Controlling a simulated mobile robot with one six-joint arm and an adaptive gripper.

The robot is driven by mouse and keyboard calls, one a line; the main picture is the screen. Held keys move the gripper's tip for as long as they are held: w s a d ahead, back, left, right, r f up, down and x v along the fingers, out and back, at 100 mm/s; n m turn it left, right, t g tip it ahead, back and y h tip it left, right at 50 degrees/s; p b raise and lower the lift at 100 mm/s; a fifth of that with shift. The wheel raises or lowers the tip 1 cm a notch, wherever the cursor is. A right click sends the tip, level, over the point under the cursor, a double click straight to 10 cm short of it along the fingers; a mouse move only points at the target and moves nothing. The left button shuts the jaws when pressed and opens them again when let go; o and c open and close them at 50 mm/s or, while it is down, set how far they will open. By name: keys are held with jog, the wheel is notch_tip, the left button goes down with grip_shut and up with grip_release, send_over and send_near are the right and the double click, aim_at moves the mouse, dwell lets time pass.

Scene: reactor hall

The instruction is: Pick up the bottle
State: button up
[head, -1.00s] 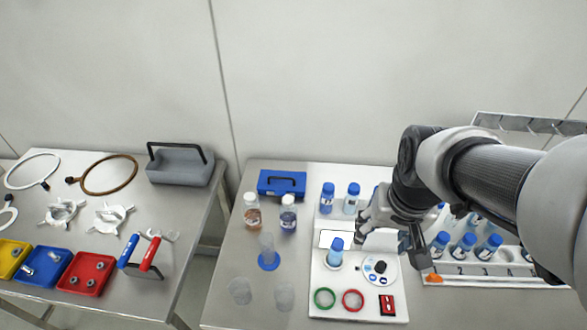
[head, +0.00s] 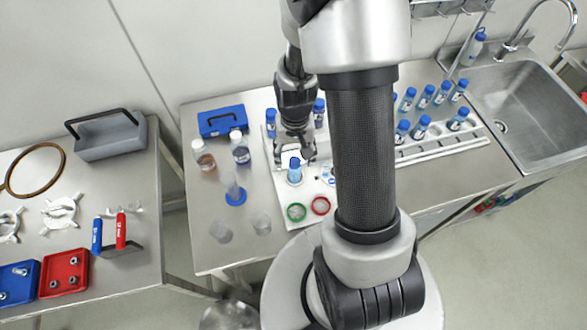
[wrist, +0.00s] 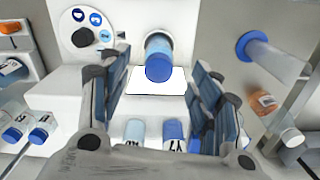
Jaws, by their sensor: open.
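A small bottle with a blue cap (head: 294,164) stands upright on the white station board (head: 290,190). My gripper (head: 294,150) is just behind and above the bottle in the head view, fingers pointing down. In the wrist view my gripper (wrist: 160,75) is open, with one finger on each side of the bottle's cap in the picture. I see no contact, and the gap in depth is hard to tell.
Two blue-capped bottles (head: 271,117) stand behind my gripper. A rack (head: 440,150) with several bottles is to the right, and two white-capped jars (head: 240,154) and a blue box (head: 221,122) to the left. Green (head: 297,212) and red rings lie in front.

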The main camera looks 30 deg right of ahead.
aim_at(295, 169)
notch_tip(295, 169, down, 8)
jog(key=shift+w+d+f+b, duration=0.1)
jog(key=shift+w+b, duration=0.05)
jog(key=shift+b, duration=0.4)
jog(key=shift+c, duration=0.5)
jog(key=c, duration=1.2)
